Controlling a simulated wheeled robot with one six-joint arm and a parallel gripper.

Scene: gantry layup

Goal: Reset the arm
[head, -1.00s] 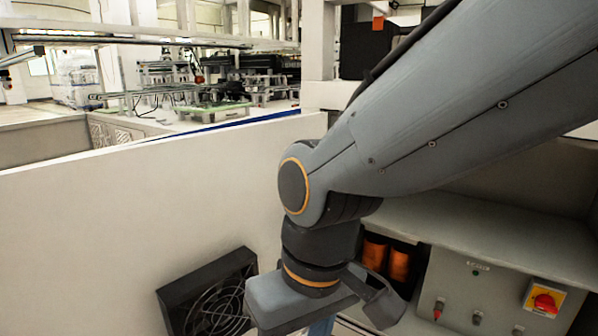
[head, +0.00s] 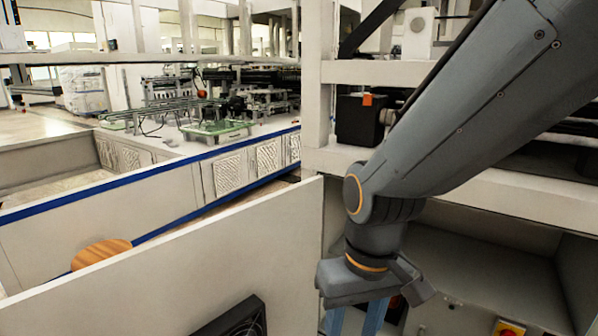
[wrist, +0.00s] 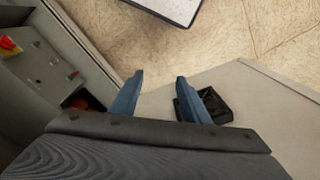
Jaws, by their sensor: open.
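My arm reaches in from the upper right of the head view and bends down at the wrist. My gripper (head: 358,318) hangs below it, with two blue fingers partly cut off by the bottom edge. In the wrist view my gripper (wrist: 158,95) shows two blue fingers spread apart with nothing between them. The fingers are over a pale panel and speckled floor, and I see no contact with anything.
A pale panel wall (head: 180,272) stands left of my gripper, with a black fan (head: 232,318) on it. A grey control box with a red-yellow switch (head: 508,328) is at lower right. A round wooden top (head: 101,253) lies beyond the wall. Speckled floor (wrist: 230,45) is open.

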